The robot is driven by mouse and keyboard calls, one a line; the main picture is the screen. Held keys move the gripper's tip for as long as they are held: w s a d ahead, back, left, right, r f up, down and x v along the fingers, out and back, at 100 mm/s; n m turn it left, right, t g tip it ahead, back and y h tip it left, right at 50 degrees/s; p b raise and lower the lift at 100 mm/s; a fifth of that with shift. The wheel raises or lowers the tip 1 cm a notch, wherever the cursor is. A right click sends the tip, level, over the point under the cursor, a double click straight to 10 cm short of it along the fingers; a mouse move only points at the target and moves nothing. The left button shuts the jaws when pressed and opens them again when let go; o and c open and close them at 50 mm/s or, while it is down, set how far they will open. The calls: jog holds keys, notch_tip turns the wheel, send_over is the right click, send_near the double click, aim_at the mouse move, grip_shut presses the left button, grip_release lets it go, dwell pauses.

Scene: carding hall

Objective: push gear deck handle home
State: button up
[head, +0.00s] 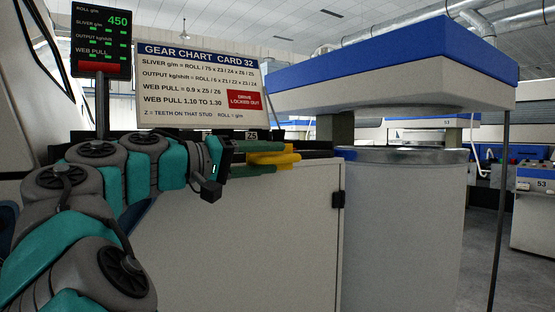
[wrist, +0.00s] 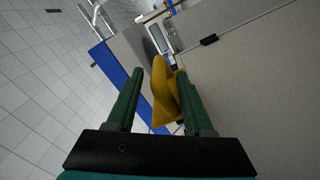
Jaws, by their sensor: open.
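The yellow handle (head: 284,158) shows at the end of my arm, in front of a dark deck edge (head: 318,149) on top of a pale cabinet. In the wrist view the yellow handle (wrist: 160,88) lies between the fingers, close to the right one; I cannot tell whether they touch. My gripper (head: 266,157) is open, its green fingers (wrist: 160,74) apart on either side of the handle. Most of the deck is hidden behind my arm and gripper.
A gear chart board (head: 200,85) and a dark display reading 450 (head: 103,40) stand behind my arm. The pale cabinet (head: 260,235) fills the front. A large grey can (head: 402,225) stands to the right under a blue-topped housing (head: 390,60). Open floor lies at far right.

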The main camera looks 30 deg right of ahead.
aim_at(255, 159)
jog(key=a, duration=0.5)
jog(key=shift+d, duration=0.1)
